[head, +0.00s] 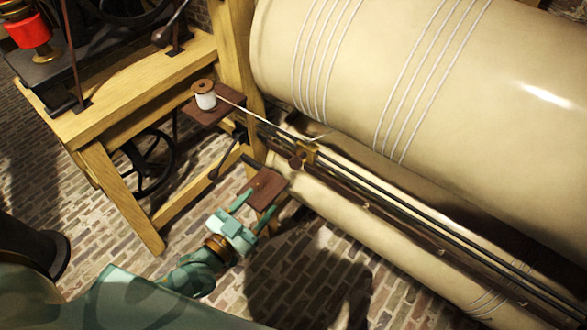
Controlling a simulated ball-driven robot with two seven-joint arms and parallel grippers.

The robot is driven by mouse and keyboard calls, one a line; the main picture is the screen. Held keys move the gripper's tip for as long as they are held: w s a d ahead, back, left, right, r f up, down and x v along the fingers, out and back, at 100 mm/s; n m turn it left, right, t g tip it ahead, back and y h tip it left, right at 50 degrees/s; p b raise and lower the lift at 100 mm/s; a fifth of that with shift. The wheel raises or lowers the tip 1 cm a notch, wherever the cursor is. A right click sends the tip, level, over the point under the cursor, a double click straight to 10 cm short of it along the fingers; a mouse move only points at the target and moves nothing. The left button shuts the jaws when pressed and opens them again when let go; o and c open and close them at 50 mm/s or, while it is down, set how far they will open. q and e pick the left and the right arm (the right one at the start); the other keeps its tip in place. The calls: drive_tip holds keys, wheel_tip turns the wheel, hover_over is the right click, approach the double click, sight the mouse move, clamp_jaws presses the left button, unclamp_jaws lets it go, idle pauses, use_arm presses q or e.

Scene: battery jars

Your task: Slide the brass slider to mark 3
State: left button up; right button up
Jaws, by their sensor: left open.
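The brass slider (306,152) sits near the left end of the dark rails (395,202) that run in front of the large cream roller. A white thread reaches it from the spool at upper left. Small pale marks, such as one at mid-rail (366,205), show along the brown bar below the rails; their numbers are too small to read. My left gripper (261,199) is open, below and left of the slider and apart from it. Its fingers are at the lower left edge of a small red-brown plate (267,187); I cannot tell whether they touch it. My right gripper is out of view.
The large cream roller (420,70) with white thread bands fills the upper right, and a second roller (345,215) lies under the rails. A spool (204,95) stands on a brown shelf at the yellow wooden frame (130,95). Brick floor is open at lower middle.

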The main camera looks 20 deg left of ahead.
use_arm(q)
drive_tip(key=b, duration=0.1)
approach(293, 166)
drive_tip(key=w, duration=0.2)
drive_tip(key=x, duration=0.2)
drive_tip(key=b+x, duration=0.1)
drive_tip(key=x, duration=0.5)
drive_tip(key=shift+d+f+b, duration=0.15)
drive_tip(key=shift+d+b, duration=0.15)
drive_tip(key=shift+b, duration=0.05)
drive_tip(key=shift+w+d, duration=0.15)
drive_tip(key=shift+w, duration=0.3)
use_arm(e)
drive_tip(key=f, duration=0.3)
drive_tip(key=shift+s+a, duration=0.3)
use_arm(q)
clamp_jaws()
